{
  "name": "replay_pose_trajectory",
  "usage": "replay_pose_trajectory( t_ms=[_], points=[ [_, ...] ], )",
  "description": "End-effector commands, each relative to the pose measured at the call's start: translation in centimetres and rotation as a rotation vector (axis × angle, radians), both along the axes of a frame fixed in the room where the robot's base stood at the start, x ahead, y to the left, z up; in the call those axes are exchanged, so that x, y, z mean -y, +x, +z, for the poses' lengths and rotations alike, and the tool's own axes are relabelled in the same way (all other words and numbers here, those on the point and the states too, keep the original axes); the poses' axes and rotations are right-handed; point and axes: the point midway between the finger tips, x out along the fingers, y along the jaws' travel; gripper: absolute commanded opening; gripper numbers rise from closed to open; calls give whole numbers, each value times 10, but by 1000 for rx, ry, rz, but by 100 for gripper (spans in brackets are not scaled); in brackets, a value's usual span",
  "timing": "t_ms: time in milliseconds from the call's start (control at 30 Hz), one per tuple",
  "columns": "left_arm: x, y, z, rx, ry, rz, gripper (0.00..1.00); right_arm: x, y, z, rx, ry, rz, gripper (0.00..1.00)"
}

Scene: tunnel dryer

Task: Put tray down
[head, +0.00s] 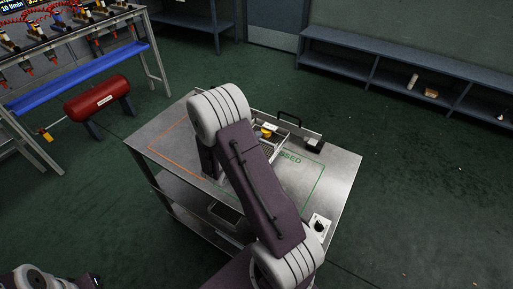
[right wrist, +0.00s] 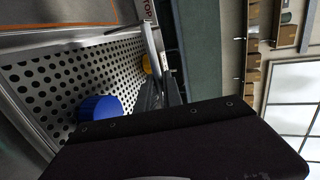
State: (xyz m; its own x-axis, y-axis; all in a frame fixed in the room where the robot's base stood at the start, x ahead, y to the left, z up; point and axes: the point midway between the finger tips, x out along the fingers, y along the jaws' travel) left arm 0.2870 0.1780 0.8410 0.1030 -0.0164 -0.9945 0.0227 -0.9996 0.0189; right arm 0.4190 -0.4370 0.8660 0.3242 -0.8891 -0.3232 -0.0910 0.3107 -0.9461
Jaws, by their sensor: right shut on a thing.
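The tray is a grey perforated metal tray (head: 299,131) over the cart top in the head view, partly hidden behind my right arm. It has a black handle on its far side. In the right wrist view the perforated floor (right wrist: 62,75) holds a blue round piece (right wrist: 98,108) and a yellow piece (right wrist: 147,63). My right gripper (right wrist: 160,88) is shut at the tray's edge; the exact grip is hard to see. I cannot tell whether the tray touches the cart. My left gripper (head: 92,281) shows only partly at the bottom left edge of the head view.
The metal cart (head: 340,168) bears an orange outline on its left and a green outline with lettering ending "SSED" on its right. A bench (head: 75,73) and a red cylinder (head: 97,98) stand left.

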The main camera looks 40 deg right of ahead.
Motion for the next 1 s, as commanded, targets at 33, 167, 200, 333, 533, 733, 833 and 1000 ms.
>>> replay_pose_trajectory(
  t_ms=[33, 167, 200, 333, 533, 733, 833, 1000],
  points=[
    [0, 0, -4, 0, 0, 0, 0, 0, 0, -8, -2, -1, 0, 0],
    [0, 0, -12, 0, 0, 0, 0, 0, 0, -32, -3, -1, 1, 0],
    [0, 0, -13, 0, 0, 0, 0, 0, 0, -36, -1, -2, 1, 0],
    [0, 0, -12, 0, 0, 0, 0, 0, 0, -39, 1, -2, 0, 0],
    [0, 0, -13, 0, 0, 0, 0, 0, 0, -40, 1, -2, 0, 0],
    [0, 0, -13, 0, 0, 0, 0, 0, -1, -42, -1, 1, 0, 32],
    [0, 0, -13, 0, 0, 0, 0, 0, -1, -42, 0, 1, 0, 32],
    [0, 0, -12, 0, 0, 0, 0, 0, -1, -39, 0, 0, 0, 32]
  ],
)
